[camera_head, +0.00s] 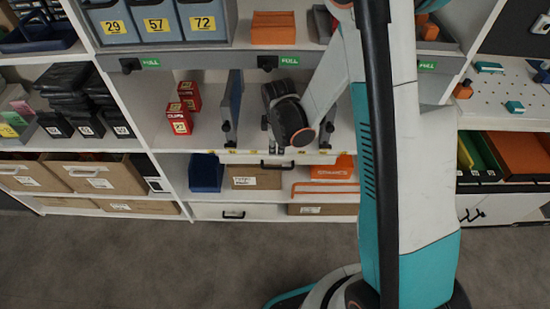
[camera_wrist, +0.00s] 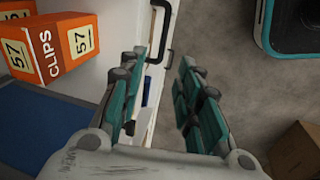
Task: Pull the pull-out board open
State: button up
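What looks like the pull-out board (camera_head: 240,159) is a thin white panel under the middle shelf in the head view. A black bow handle (camera_head: 275,164) is on its front edge. In the wrist view, the handle (camera_wrist: 161,30) stands out from the white front, beyond my fingertips. My gripper (camera_head: 277,147) points down at the shelf's front edge, just above and behind the handle in the head picture. In the wrist view, my gripper (camera_wrist: 165,72) has its two teal-padded fingers apart, with nothing held between them. The handle appears apart from both fingers.
An orange CLIPS box (camera_wrist: 55,45) stands left of my fingers. Red boxes (camera_head: 182,108) and a blue upright panel (camera_head: 234,98) are on the shelf. A blue bin (camera_head: 206,172) and an orange bin (camera_head: 335,170) sit below. The grey floor (camera_head: 180,255) in front is clear.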

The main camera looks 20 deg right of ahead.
aim_at(277, 168)
jog(key=shift+n, duration=0.3)
jog(key=b+x, duration=0.1)
jog(key=x, duration=0.4)
jog(key=b+x, duration=0.2)
jog(key=x, duration=0.3)
jog(key=b+x, duration=0.2)
jog(key=x, duration=0.4)
jog(key=shift+s+f, duration=0.15)
jog(key=shift+s, duration=0.25)
jog(key=shift+c, duration=0.2)
grip_shut()
